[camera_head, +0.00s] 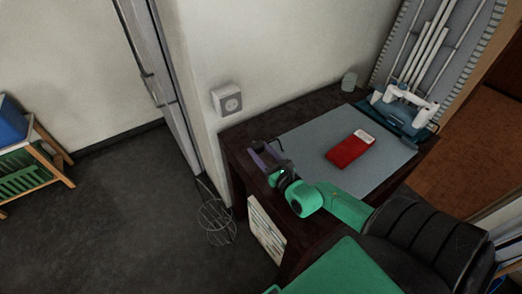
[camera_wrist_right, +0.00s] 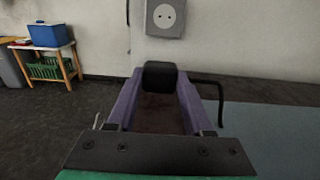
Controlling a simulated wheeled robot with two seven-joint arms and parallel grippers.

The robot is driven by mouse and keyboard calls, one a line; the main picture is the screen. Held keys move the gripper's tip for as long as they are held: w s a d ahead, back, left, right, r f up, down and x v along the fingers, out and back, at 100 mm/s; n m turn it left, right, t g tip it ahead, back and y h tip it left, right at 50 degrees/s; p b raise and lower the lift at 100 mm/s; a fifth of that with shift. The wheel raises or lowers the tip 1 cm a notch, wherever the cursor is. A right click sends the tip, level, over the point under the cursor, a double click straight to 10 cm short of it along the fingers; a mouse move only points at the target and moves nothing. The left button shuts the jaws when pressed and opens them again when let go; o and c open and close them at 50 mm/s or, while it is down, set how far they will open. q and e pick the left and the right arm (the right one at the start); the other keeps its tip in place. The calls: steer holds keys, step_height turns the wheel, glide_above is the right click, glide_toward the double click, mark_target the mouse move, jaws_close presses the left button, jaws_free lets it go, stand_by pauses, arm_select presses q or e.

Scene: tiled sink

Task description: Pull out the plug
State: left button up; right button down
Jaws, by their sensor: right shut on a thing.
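The black plug (camera_wrist_right: 160,76) sits between the purple fingers of my right gripper (camera_head: 264,156) in the right wrist view, and the gripper is shut on it. A dark cord runs from the plug to the right and bends down. The grey wall socket (camera_head: 227,100) shows an empty round face with two holes; it also shows in the right wrist view (camera_wrist_right: 165,18), above and beyond the plug. The plug is apart from the socket. My right gripper is over the left part of the dark desk. My left gripper is not in view.
The dark desk (camera_head: 240,136) carries a grey mat (camera_head: 310,138), a red and white box (camera_head: 350,149) and a small cup (camera_head: 349,82). A blue-white device (camera_head: 405,108) stands at the back right. A wire basket (camera_head: 217,222) is on the floor.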

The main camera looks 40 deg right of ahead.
steer(key=shift+c, duration=1.1)
jaws_free()
steer(key=s, duration=1.4)
steer(key=shift+s+a+r, duration=0.1)
steer(key=shift+s+a, duration=0.05)
steer(key=shift+s, duration=0.15)
